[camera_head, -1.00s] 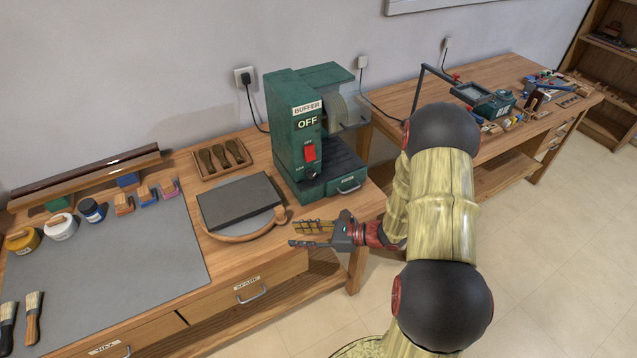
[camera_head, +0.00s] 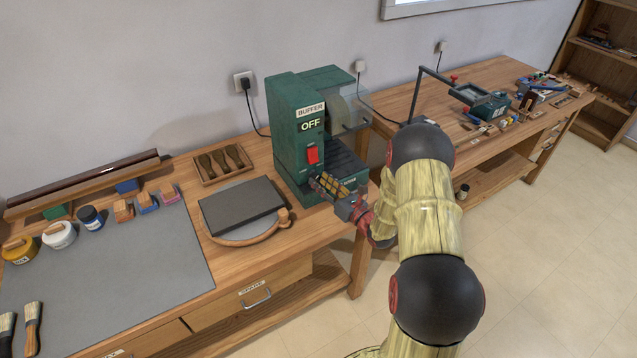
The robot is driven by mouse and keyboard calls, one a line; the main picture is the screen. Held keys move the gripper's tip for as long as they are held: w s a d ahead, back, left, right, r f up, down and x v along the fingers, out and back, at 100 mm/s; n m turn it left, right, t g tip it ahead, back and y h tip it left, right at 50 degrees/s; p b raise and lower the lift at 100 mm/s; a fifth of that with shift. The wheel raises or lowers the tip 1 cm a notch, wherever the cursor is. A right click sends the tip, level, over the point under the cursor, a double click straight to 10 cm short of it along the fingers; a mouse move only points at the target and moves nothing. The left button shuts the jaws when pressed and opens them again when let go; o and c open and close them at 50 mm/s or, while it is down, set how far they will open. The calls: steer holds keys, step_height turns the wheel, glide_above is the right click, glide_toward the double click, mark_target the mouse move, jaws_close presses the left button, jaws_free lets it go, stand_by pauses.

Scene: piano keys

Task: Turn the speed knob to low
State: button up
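The green buffer machine (camera_head: 293,120) stands on the wooden bench, with a "BUFFER" label and a display (camera_head: 311,125) reading "OFF". A red switch (camera_head: 313,154) is on its front face. The small dark speed knob sits low on that face, below the switch, and is now mostly hidden by my gripper. My gripper (camera_head: 322,185) is at the lower front of the machine, its fingers pointing left and up toward the knob area. I cannot tell whether it touches the knob or how far its fingers are apart.
A clear guard (camera_head: 346,110) covers the machine's wheel. A second bench (camera_head: 470,130) stands at right.

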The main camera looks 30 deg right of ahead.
steer(key=shift+w+a, duration=0.15)
steer(key=shift+w, duration=0.7)
steer(key=c, duration=0.3)
steer(key=c, duration=0.6)
